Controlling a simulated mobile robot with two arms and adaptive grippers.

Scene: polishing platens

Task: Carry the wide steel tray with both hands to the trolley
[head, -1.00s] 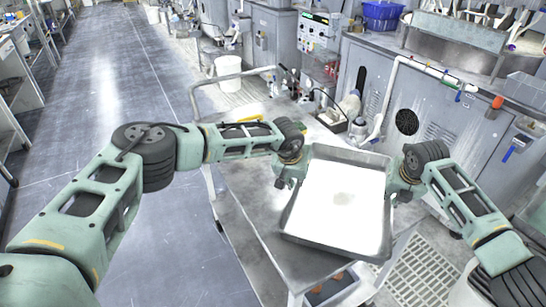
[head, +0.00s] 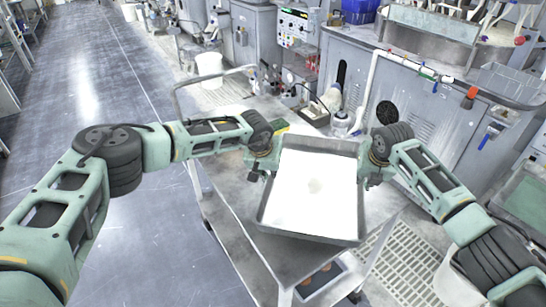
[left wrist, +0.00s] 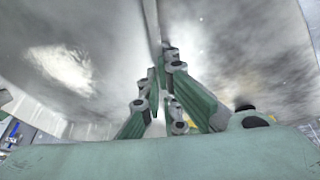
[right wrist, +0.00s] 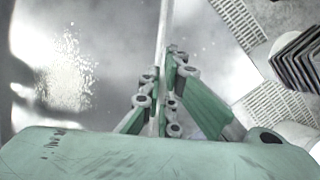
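The wide steel tray (head: 310,238) is a shallow square pan with a bright white inside, and it looks about level. My left gripper (head: 268,162) is shut on its left wall; the left wrist view shows the fingers (left wrist: 160,85) either side of the thin wall. My right gripper (head: 368,168) is shut on its right wall, with its fingers (right wrist: 163,85) pinching the wall in the right wrist view. The grey trolley (head: 232,180) is beneath the tray, with its tubular handle at the far left end. I cannot tell whether the tray touches the trolley top.
A yellow and green item (head: 281,128) lies behind the tray. Grey machine cabinets (head: 425,120) line the back and right. A white floor grating (head: 400,250) is at the lower right. A white bucket (head: 208,68) stands behind the trolley. Open floor (head: 120,90) lies to the left.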

